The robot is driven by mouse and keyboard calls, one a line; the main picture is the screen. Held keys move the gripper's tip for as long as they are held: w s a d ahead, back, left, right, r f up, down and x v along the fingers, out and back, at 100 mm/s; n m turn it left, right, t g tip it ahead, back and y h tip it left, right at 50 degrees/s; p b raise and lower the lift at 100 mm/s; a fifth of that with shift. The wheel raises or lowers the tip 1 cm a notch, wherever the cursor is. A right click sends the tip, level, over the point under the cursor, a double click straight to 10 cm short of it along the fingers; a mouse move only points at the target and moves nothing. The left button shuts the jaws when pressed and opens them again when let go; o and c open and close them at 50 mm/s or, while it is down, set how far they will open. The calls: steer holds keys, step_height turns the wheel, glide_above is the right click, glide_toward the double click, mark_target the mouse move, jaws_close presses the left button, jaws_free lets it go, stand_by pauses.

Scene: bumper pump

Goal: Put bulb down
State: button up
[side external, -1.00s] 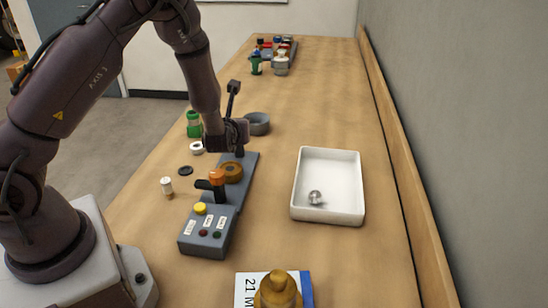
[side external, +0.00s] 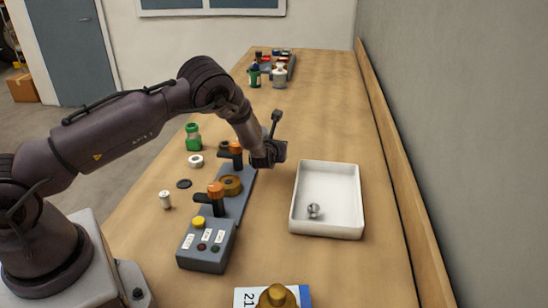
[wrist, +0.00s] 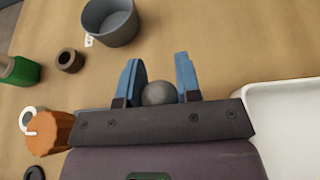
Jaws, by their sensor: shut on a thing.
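My gripper (side external: 268,153) is at the right of the far end of the grey console, left of the white tray's far corner. In the wrist view its two blue fingers (wrist: 157,66) are shut on a round grey bulb (wrist: 159,93). The held bulb is hidden in the side view, and I cannot tell its height above the table. Another small silvery bulb (side external: 314,211) lies in the white tray (side external: 328,169), near its front left; the tray's edge also shows at the right of the wrist view (wrist: 280,93).
The grey console (side external: 207,256) carries two orange-topped posts (side external: 216,190) and a brown ring (side external: 231,185). A grey bowl (wrist: 110,22) lies beyond my gripper. The table between console and tray is bare.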

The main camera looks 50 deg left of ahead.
steer(key=shift+w+a+f, duration=0.1)
steer(key=shift+w+f, duration=0.25)
steer(key=shift+f, duration=1.65)
steer(key=o, duration=0.8)
steer(key=shift+f, duration=0.15)
steer(key=shift+c, duration=0.2)
